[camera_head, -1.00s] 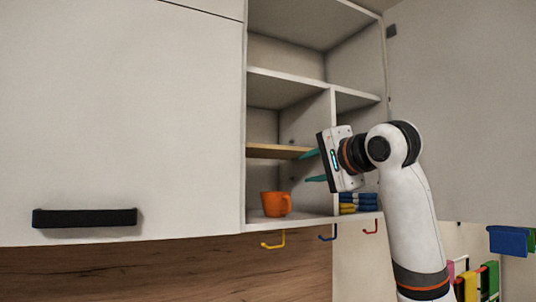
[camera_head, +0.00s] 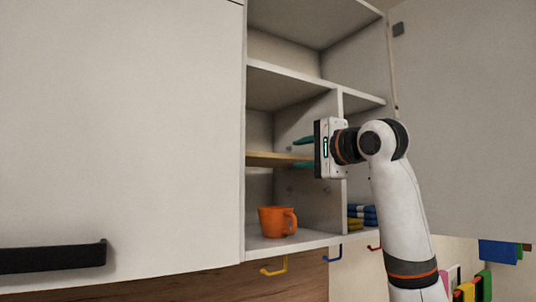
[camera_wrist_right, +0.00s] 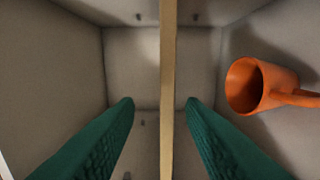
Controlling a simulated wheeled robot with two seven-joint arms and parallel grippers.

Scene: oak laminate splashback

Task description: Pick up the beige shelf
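The beige shelf (camera_head: 272,159) is a thin flat board lying level in the left compartment of the open cabinet, above an orange mug. In the right wrist view the shelf (camera_wrist_right: 168,70) shows edge-on as a narrow strip between the two green fingers. My right gripper (camera_head: 304,153) has one finger above the shelf and one below it, at its right part. In the right wrist view the right gripper (camera_wrist_right: 160,103) is open, with a gap on both sides of the shelf. My left gripper is not in view.
The orange mug (camera_head: 278,221) stands on the cabinet floor below the shelf; it also shows in the right wrist view (camera_wrist_right: 258,86). An upright divider (camera_head: 330,205) is right of it. Folded blue and yellow cloths (camera_head: 362,215) lie beyond. Hooks (camera_head: 275,268) hang underneath.

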